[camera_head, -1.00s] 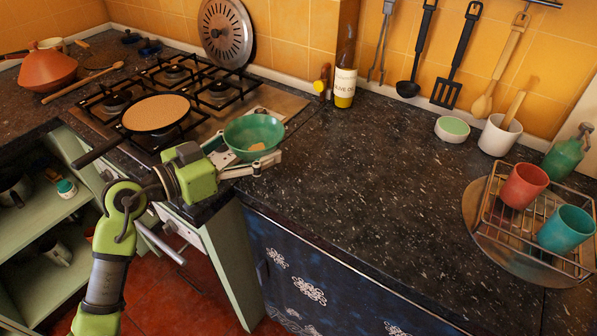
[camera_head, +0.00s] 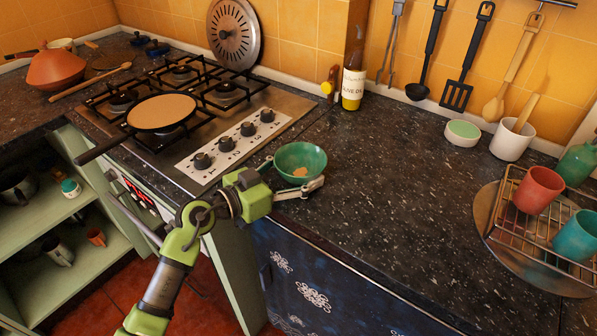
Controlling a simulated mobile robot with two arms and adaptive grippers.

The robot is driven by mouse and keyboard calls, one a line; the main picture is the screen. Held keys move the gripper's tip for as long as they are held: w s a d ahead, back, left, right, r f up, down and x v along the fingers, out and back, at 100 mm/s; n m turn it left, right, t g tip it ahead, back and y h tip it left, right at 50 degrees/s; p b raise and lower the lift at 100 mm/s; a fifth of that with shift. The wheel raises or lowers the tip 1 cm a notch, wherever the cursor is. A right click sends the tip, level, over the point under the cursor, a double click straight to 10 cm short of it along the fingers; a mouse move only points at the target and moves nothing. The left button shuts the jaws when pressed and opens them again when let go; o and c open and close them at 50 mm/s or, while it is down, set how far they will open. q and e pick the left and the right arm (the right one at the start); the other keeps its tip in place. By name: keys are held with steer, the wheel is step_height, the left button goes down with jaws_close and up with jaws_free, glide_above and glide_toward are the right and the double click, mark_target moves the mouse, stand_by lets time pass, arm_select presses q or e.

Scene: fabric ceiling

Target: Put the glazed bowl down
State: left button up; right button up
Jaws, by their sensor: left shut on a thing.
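The green glazed bowl (camera_head: 301,157) is at the left part of the dark speckled worktop, just right of the stove. A small tan patch shows inside it. My left gripper (camera_head: 294,178) comes in from the lower left and is shut on the bowl's near side, with finger parts showing at its left and front right. My right gripper is not in view.
The stove (camera_head: 215,150) with a pan (camera_head: 160,112) is to the left. An olive oil bottle (camera_head: 353,85) stands behind. A small green-topped bowl (camera_head: 462,132), a white pot (camera_head: 511,140) and a wire rack (camera_head: 515,222) with cups are to the right. The middle worktop (camera_head: 395,190) is clear.

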arm_select(q)
steer(key=o, duration=1.6)
steer(key=shift+f, duration=0.1)
steer(key=shift+r, duration=0.2)
steer(key=v, duration=1.2)
steer(key=shift+s, duration=0.1)
